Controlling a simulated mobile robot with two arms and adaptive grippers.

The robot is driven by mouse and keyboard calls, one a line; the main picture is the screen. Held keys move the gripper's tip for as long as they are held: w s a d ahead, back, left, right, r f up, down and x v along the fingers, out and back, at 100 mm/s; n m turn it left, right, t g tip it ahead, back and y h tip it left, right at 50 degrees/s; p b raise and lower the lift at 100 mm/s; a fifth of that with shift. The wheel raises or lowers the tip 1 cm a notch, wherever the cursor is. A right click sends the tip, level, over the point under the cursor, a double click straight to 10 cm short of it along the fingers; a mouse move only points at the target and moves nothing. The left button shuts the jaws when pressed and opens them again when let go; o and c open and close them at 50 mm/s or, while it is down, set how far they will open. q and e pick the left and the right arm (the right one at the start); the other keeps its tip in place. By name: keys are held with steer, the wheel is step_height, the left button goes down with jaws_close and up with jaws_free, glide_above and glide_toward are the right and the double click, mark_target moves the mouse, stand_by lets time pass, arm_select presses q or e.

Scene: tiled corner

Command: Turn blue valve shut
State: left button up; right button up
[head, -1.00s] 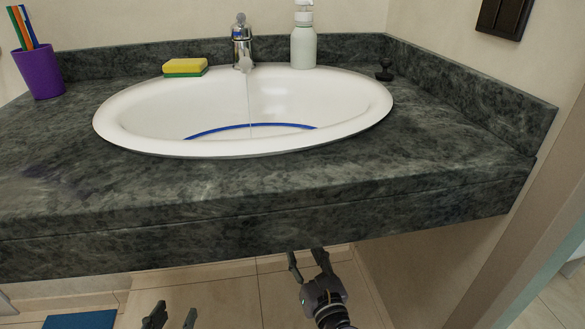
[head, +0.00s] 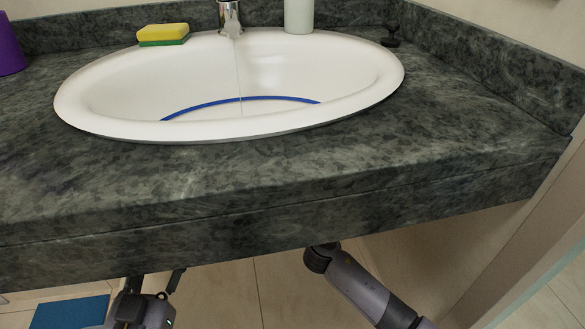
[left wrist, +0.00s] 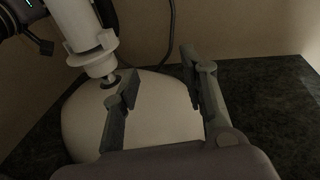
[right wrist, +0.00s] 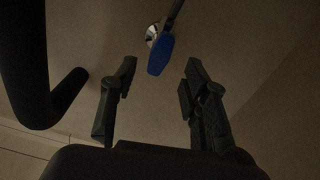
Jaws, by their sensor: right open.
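The blue valve handle (right wrist: 161,54) shows in the right wrist view, fixed to a metal fitting on the wall. It lies beyond and between the fingertips of my right gripper (right wrist: 158,78), which is open, empty and apart from it. In the head view the counter hides the valve and my right gripper; only my right arm shows, reaching under the counter. My left gripper (left wrist: 160,75) is open and empty under the sink. The white underside of the basin (left wrist: 160,110) and a white drain fitting show beyond its fingers. Its fingers also show below the counter edge in the head view (head: 155,280).
The white sink (head: 240,126) has water running from the faucet (head: 229,18) and a blue curve inside. The dark stone counter (head: 300,180) overhangs both arms. A drain pipe (left wrist: 85,35) and a dark hose (left wrist: 170,35) hang under the sink. A blue mat (head: 70,312) lies on the floor.

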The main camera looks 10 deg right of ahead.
arm_select(q)
step_height(320, 180, up, 8)
steer(key=s+t+h+b, duration=0.1)
steer(key=s+t, duration=0.1)
steer(key=t, duration=0.3)
steer(key=shift+s+d+f+h, duration=0.15)
steer(key=shift+d+h, duration=0.1)
steer(key=shift+h, duration=0.05)
arm_select(e)
steer(key=w, duration=0.5)
steer(key=shift+w, duration=0.35)
steer(key=shift+c, duration=1.2)
arm_select(q)
steer(key=shift+r, duration=0.4)
arm_select(e)
jaws_close()
